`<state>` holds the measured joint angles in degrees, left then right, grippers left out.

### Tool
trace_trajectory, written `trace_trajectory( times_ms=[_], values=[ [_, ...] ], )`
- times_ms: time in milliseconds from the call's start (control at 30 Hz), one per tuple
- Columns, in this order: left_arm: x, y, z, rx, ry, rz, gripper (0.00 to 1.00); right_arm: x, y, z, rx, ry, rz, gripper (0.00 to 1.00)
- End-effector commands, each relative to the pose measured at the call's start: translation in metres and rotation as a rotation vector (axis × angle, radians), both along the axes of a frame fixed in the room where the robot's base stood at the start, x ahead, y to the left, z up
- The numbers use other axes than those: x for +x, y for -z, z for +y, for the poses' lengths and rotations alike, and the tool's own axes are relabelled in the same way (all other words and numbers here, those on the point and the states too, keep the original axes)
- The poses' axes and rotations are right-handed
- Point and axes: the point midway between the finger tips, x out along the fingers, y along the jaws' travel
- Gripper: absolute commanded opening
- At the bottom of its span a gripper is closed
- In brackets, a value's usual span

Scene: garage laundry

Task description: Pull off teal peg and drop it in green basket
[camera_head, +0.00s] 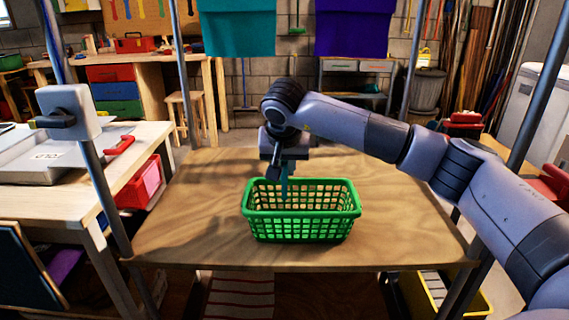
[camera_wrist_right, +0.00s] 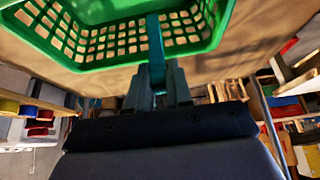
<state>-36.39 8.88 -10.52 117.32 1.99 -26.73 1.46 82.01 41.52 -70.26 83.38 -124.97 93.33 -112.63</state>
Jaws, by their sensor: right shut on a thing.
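The green basket (camera_head: 300,228) stands on the wooden table. It also shows at the top of the right wrist view (camera_wrist_right: 100,62). My right gripper (camera_head: 284,172) points down at the basket's back left part. It is shut on the teal peg (camera_head: 284,188), which hangs below the fingers into the basket's opening. In the right wrist view the teal peg (camera_wrist_right: 155,45) sticks out from between the fingertips (camera_wrist_right: 158,80) toward the basket. Whether the peg touches the basket cannot be told. My left gripper is not in view.
The wooden table (camera_head: 190,220) is bare around the basket. A teal cloth (camera_head: 237,28) and a purple cloth (camera_head: 353,28) hang behind it. Metal posts (camera_head: 85,150) rise at the table's sides. A workbench (camera_head: 130,160) stands at left, and a yellow bin (camera_head: 445,298) sits below at right.

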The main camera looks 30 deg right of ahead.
Motion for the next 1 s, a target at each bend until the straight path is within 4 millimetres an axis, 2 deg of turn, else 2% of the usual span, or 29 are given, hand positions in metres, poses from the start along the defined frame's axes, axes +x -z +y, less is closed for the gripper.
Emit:
trace_trajectory(
  times_ms=[33, 533, 700, 1000],
  values=[
    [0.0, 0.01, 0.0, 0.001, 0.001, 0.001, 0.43, 0.0, 0.01, 0.0, 0.0, -0.001, 0.0, 0.0],
    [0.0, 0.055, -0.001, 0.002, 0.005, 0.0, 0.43, 0.0, 0.06, 0.0, 0.0, -0.001, 0.0, 0.0],
    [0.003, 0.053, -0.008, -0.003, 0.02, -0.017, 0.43, 0.0, 0.069, 0.0, 0.0, 0.0, 0.0, 0.0],
    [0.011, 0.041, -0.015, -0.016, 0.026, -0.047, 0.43, 0.0, 0.07, 0.0, 0.0, 0.0, 0.0, 0.0]
  ],
)
